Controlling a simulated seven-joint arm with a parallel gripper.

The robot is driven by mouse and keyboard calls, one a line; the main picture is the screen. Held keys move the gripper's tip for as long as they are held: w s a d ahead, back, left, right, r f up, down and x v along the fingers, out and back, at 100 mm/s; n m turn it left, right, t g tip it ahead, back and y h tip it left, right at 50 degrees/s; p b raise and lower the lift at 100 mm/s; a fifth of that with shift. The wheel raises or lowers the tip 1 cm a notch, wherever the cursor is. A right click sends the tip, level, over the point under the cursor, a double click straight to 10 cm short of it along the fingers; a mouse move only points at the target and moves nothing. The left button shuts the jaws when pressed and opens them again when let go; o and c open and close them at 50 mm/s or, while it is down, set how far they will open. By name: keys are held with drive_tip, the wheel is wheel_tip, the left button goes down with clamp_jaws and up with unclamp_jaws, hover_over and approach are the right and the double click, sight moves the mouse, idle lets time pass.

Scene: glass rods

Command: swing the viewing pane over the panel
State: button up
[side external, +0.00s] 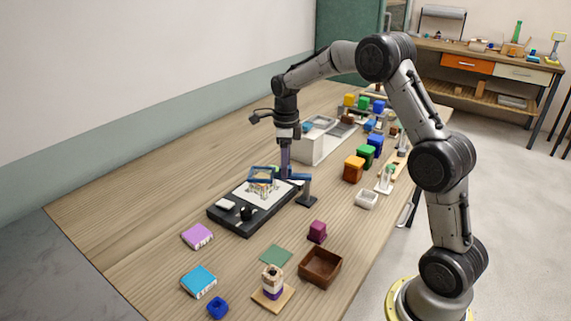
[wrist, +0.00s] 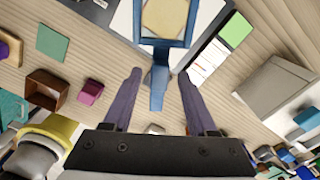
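The viewing pane (side external: 262,174) is a blue-framed window on a blue arm. In the side external view it appears above the panel (side external: 240,212), a dark board with a pale sheet. The wrist view shows the pane's frame (wrist: 165,43) at the top, over the panel's white sheet (wrist: 122,22). My gripper (side external: 285,174) points down by the pane's arm. In the wrist view my gripper (wrist: 160,88) is open, with the blue arm between its spread purple fingers in the picture. I cannot tell whether they touch it.
A grey-white box (side external: 315,145) stands behind my gripper. Several coloured blocks (side external: 354,168) line the table's right side. A brown tray (side external: 320,267), a magenta block (side external: 317,231) and a purple block (side external: 197,235) lie nearer. The table's left side is clear.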

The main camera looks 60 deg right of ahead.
wheel_tip(320, 180, up, 14)
idle(0.7)
drive_tip(key=shift+a+f, duration=0.1)
